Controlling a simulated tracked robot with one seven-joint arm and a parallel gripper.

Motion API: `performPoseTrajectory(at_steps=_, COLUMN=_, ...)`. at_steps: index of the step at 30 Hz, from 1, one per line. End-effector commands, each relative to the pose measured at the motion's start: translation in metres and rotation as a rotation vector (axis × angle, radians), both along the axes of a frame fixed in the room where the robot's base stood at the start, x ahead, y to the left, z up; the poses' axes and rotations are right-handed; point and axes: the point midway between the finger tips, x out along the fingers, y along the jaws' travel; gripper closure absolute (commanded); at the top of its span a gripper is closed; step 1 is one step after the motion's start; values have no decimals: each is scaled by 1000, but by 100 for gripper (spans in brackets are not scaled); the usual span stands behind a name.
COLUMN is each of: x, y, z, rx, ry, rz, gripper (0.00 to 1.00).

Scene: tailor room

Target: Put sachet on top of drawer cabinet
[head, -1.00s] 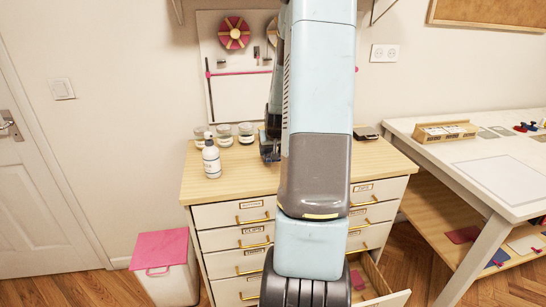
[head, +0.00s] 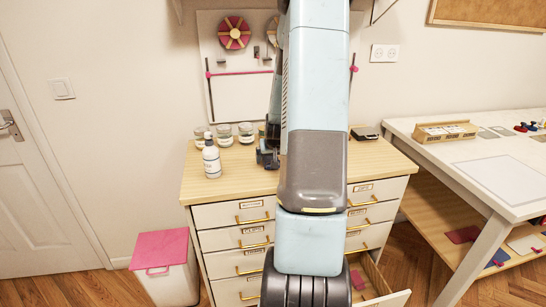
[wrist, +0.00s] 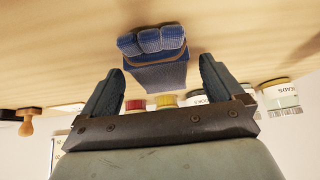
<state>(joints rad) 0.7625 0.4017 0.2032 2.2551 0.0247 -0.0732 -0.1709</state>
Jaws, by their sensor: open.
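The drawer cabinet (head: 235,185) has a light wooden top and white drawers with brass handles. My gripper (wrist: 162,65) is low over the cabinet top, behind my arm in the head view. Its two fingers are spread apart. A blue cloth-like item (wrist: 155,73) with a bumpy end, possibly the sachet, lies just beyond and between the fingertips in the wrist view. It appears to rest on the wooden top, with no finger clearly touching it. In the head view my arm hides most of this area.
A lower right drawer (head: 375,290) is open. A pink-lidded bin (head: 160,250) stands left; a white table (head: 480,165) stands right.

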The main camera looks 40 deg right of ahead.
Motion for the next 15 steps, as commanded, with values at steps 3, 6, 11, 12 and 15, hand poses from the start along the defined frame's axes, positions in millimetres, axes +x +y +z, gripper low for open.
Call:
performPoseTrajectory(at_steps=3, x=0, y=0, z=1, rx=0, ry=-1, rz=0, gripper=6)
performPoseTrajectory(at_steps=6, x=-2, y=1, z=6, rx=-1, ry=-3, rz=0, gripper=6)
performPoseTrajectory(at_steps=11, x=-11, y=5, z=21, rx=-2, ry=-3, rz=-1, gripper=6)
performPoseTrajectory(at_steps=12, x=-14, y=6, z=26, rx=-2, ry=-4, rz=-2, gripper=6)
performPoseTrajectory(at_steps=15, x=-22, y=10, z=39, rx=-2, ry=-3, rz=-3, gripper=6)
